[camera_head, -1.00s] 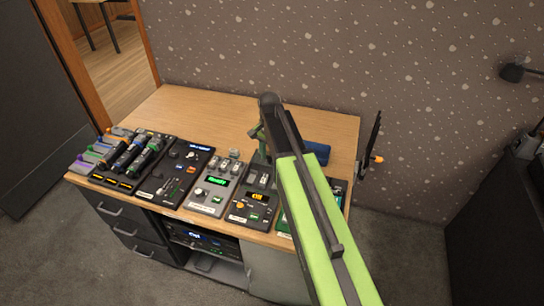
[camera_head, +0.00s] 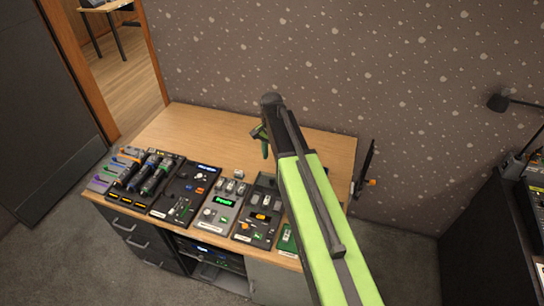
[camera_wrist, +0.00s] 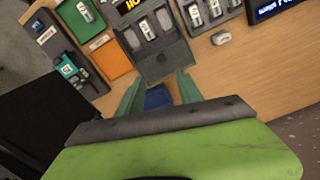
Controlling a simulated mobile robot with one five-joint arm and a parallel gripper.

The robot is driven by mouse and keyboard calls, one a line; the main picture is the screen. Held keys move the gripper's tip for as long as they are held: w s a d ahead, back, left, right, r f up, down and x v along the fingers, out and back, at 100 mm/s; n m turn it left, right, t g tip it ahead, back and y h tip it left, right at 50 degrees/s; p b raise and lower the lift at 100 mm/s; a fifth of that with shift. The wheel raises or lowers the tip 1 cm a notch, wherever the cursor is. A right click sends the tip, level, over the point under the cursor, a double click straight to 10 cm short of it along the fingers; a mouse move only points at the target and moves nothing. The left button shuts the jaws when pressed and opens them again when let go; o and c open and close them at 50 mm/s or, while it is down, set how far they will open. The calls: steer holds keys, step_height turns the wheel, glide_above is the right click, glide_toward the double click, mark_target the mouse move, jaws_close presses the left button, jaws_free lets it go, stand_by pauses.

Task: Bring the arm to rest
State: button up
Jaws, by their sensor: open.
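My arm (camera_head: 318,215), green and black, reaches up over the desk in the head view. My gripper (camera_head: 262,138) hangs from its far end over the desk top, partly hidden by the arm. In the wrist view my gripper (camera_wrist: 158,87) shows two green fingers spread apart. A blue object (camera_wrist: 158,98) shows between and beyond them, and I see no contact. The wooden desk (camera_head: 200,128) carries a row of control units: a black panel (camera_head: 187,192), a grey unit with a green display (camera_head: 222,203) and a dark unit with an orange display (camera_head: 262,212).
A green unit (camera_head: 287,238) is partly behind my arm. A dark stand (camera_head: 364,170) is at the desk's right edge. A black cabinet (camera_head: 490,240) stands at right. The desk's back is clear.

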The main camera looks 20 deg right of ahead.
step_height(320, 180, up, 4)
steer(key=shift+p, duration=1.15)
steer(key=s+a+f+n+b, duration=0.2)
steer(key=s+n, duration=0.3)
steer(key=s, duration=0.2)
steer(key=s+a+f+n+b, duration=0.1)
steer(key=s+a+n, duration=0.1)
steer(key=s+n, duration=0.2)
steer(key=s, duration=0.3)
steer(key=shift+s+a+f+n+b, duration=0.35)
steer(key=shift+f+n+b, duration=0.05)
steer(key=shift+d, duration=0.1)
